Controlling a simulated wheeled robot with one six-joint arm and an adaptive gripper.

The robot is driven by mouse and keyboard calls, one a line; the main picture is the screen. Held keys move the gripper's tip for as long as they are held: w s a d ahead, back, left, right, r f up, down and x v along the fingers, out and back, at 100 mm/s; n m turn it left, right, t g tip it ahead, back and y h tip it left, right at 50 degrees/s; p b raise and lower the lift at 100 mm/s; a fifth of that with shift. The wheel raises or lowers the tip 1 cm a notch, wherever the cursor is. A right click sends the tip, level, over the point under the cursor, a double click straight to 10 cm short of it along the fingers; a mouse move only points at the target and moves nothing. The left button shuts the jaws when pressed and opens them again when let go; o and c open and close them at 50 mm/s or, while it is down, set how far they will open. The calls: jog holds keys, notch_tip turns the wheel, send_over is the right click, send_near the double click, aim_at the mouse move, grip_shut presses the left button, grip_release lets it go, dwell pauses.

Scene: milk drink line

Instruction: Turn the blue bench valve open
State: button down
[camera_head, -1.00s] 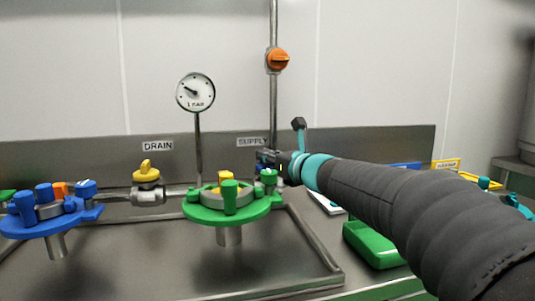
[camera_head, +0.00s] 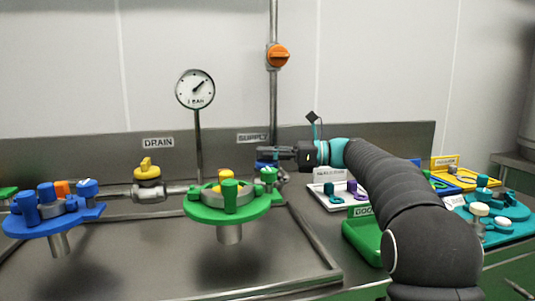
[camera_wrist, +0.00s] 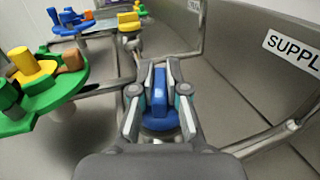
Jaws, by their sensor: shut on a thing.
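The blue bench valve (camera_wrist: 159,90) stands below the SUPPLY label (camera_head: 253,138). In the wrist view its upright blue handle sits between the two fingers of my gripper (camera_wrist: 158,75), which are shut on it from both sides. The handle's long side runs away from my wrist in that view. In the head view my gripper (camera_head: 262,154) reaches in from the right and covers most of the valve; only a bit of blue shows below the fingers. The pressure gauge (camera_head: 195,88) has its needle pointing to the upper right.
A green turntable (camera_head: 228,206) stands close in front of the valve, left of my gripper. A blue turntable (camera_head: 52,220) is at the far left. The yellow drain valve (camera_head: 147,171) is on the same pipe. A green tray (camera_head: 362,238) and teal fixture (camera_head: 500,218) lie right.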

jog(key=shift+n+g, duration=0.9)
jog(key=shift+g, duration=0.4)
jog(key=c, duration=1.2)
grip_release()
jog(key=shift+w+d, duration=0.2)
jog(key=shift+d, duration=1)
jog(key=shift+w+d, duration=0.15)
jog(key=shift+d, duration=1.1)
jog(key=shift+w+d, duration=0.2)
jog(key=shift+d, duration=1)
